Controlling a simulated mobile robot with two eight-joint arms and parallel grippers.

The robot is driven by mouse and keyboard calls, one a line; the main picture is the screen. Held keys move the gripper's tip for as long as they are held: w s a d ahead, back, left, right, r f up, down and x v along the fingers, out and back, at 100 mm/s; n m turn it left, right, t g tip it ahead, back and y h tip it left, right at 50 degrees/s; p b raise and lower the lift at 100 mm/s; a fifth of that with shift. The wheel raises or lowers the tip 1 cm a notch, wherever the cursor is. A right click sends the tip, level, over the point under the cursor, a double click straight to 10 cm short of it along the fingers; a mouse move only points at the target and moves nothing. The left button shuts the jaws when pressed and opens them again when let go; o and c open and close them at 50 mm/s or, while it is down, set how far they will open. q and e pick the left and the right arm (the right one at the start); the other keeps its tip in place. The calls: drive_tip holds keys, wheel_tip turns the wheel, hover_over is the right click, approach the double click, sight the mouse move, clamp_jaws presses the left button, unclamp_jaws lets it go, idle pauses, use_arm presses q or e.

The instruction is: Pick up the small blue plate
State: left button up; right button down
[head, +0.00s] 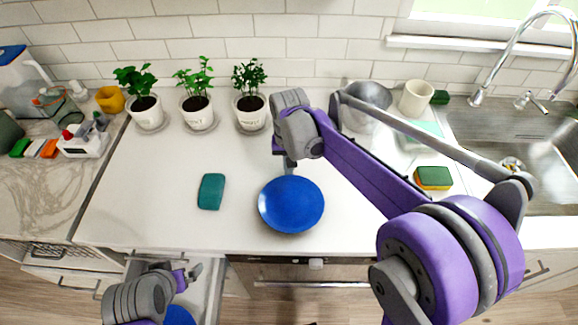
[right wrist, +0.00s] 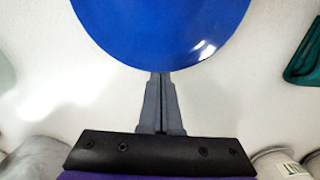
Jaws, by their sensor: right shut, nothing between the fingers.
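A round blue plate (head: 291,205) lies flat on the white counter near its front edge. It also fills the top middle of the right wrist view (right wrist: 165,30). My right gripper (head: 289,168) is at the plate's back rim, pointing down. In the right wrist view its two fingers (right wrist: 160,76) are together, with their tips at the rim and nothing between them. My left gripper (head: 190,272) is at the lower left, over an open drawer; its finger gap is unclear. Another blue thing (head: 179,316) shows partly below it, mostly hidden by my left arm.
A teal sponge-like block (head: 211,191) lies left of the plate. Several potted plants (head: 249,105) stand along the back wall. A metal pot (head: 368,105), a cream cup (head: 416,98) and a green-yellow sponge (head: 433,178) are to the right, before the sink (head: 515,150).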

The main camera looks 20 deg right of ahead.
sight(288, 205)
drive_tip(key=s+a, duration=0.1)
drive_tip(key=s, duration=0.5)
drive_tip(key=s+a, duration=0.1)
drive_tip(key=s, duration=0.2)
drive_tip(key=shift+a, duration=0.3)
